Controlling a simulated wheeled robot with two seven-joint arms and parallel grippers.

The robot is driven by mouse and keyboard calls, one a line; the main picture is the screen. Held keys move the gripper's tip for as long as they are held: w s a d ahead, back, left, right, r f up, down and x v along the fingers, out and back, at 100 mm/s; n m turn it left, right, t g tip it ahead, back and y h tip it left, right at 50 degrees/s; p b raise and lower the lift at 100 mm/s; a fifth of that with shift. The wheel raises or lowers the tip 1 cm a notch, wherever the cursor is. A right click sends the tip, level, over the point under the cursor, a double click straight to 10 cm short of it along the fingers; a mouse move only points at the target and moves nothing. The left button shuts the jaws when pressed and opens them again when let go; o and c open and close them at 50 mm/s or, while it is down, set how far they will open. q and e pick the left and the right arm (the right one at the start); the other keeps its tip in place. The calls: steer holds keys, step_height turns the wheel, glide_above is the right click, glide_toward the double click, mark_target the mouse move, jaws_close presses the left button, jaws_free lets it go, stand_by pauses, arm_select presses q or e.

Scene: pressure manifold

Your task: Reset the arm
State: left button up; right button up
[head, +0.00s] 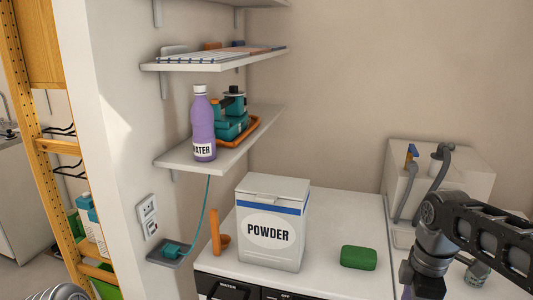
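My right arm (470,235) comes in from the right edge of the head view, in front of the white unit at the back right. It bends downward at its wrist (430,262). The fingertips of my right gripper are cut off by the bottom edge, so whether it is open or shut does not show. My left gripper is not in view. No object shows in a gripper.
A POWDER box (272,232), an orange scoop (217,234) and a green block (358,257) stand on the white counter (340,212). A purple WATER bottle (202,125) and a teal device (232,118) sit on the lower shelf (190,160). Grey hoses (408,190) hang at the right.

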steer(key=a+f+m+y, duration=0.1)
steer(key=a+f+m, duration=0.1)
steer(key=a+f, duration=0.45)
steer(key=w+a+f+m+y, duration=0.15)
steer(key=a+f, duration=0.25)
steer(key=f, duration=0.6)
steer(key=a+f+m+y, duration=0.1)
steer(key=a+f+m, duration=0.3)
steer(key=f, duration=0.5)
steer(key=s+a+f+m, duration=0.4)
steer(key=s+a+f, duration=0.1)
steer(key=s+f, duration=0.2)
steer(key=s+a+f+m, duration=0.4)
steer(key=s+f, duration=0.3)
steer(key=s, duration=0.1)
steer(key=shift+s+a, duration=0.3)
steer(key=shift+a, duration=0.05)
steer(key=shift+f+y, duration=0.1)
steer(key=shift+y, duration=0.15)
